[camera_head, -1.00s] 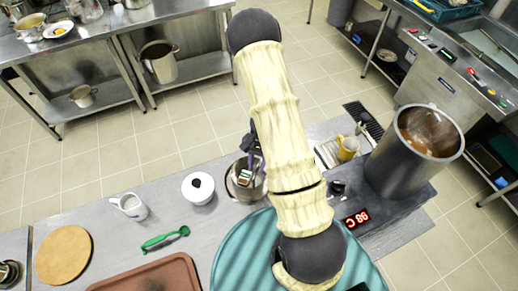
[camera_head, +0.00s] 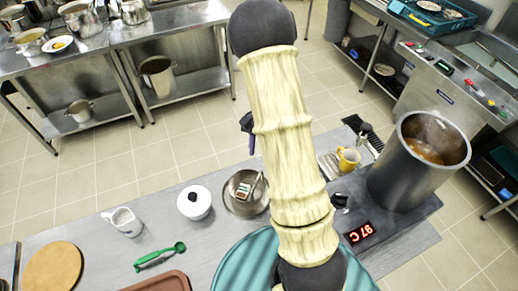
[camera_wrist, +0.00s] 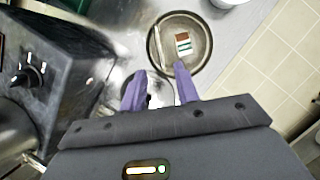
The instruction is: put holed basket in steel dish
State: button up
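The steel dish (camera_head: 235,205) is a round, shallow metal bowl on the counter, left of my arm; it also shows in the wrist view (camera_wrist: 204,58). Inside lie a small brown, white and green striped block (camera_head: 243,191) and a thin pale stick-like piece against the wall. I cannot make out a basket with holes in either view. My gripper (camera_wrist: 160,82) shows two purple fingers, apart, with nothing seen held between them. The dish lies beyond the fingertips in the wrist view. In the head view my arm hides most of the gripper.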

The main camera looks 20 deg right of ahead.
dwell(0.3)
jog(key=s+a+r+n+t+h+b, duration=0.2)
jog(key=s+a+r+n+t, duration=0.4)
jog(key=s+n, duration=0.3)
jog(key=shift+s+a+r+h+b, duration=0.2)
jog(key=shift+a+r+h+b, duration=0.15)
jog(key=shift+r, duration=0.45)
